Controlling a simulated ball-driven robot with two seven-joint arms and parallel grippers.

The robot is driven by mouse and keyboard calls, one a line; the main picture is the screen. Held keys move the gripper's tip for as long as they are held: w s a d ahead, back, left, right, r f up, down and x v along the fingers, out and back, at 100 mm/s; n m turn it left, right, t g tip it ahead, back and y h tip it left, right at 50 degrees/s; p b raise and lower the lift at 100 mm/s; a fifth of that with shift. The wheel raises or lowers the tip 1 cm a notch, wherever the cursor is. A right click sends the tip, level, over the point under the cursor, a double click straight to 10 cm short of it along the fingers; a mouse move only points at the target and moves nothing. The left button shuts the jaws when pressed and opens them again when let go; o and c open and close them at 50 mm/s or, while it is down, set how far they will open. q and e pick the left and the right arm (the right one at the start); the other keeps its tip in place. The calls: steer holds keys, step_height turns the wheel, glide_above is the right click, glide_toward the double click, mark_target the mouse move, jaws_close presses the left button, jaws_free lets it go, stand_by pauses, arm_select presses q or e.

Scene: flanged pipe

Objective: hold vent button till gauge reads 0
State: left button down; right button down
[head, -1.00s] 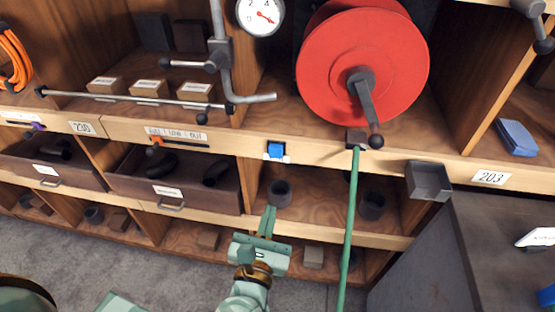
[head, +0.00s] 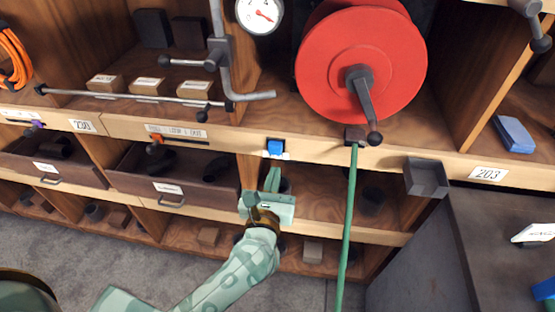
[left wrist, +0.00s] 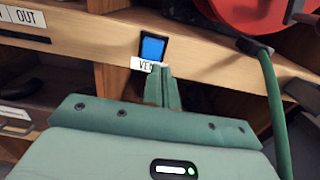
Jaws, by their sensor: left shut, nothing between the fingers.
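The blue vent button (head: 275,147) sits on the wooden shelf edge, above a small white label. It also shows in the left wrist view (left wrist: 152,48), where the label (left wrist: 143,65) reads "VEN" and the rest is hidden by my fingers. My left gripper (head: 272,172) is shut and empty, its fingertips just below the button. In the left wrist view the fingertips (left wrist: 160,70) overlap the label and appear apart from the button. The round white gauge (head: 260,14) at the top has a red needle, pointing to the lower right; its exact reading is too small to tell. My right gripper does not show.
A red reel (head: 355,68) with a crank stands right of the button. A green hose (head: 348,225) hangs below it. A grey open box (head: 426,178) juts from the shelf edge at the right. A pipe (head: 250,97) runs above the button.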

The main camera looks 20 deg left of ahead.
mark_target(280, 152)
arm_select(q)
steer(key=shift+w+a, duration=0.25)
steer(key=shift+w, duration=1.05)
steer(key=shift+w+a, duration=0.2)
steer(key=shift+w, duration=1.05)
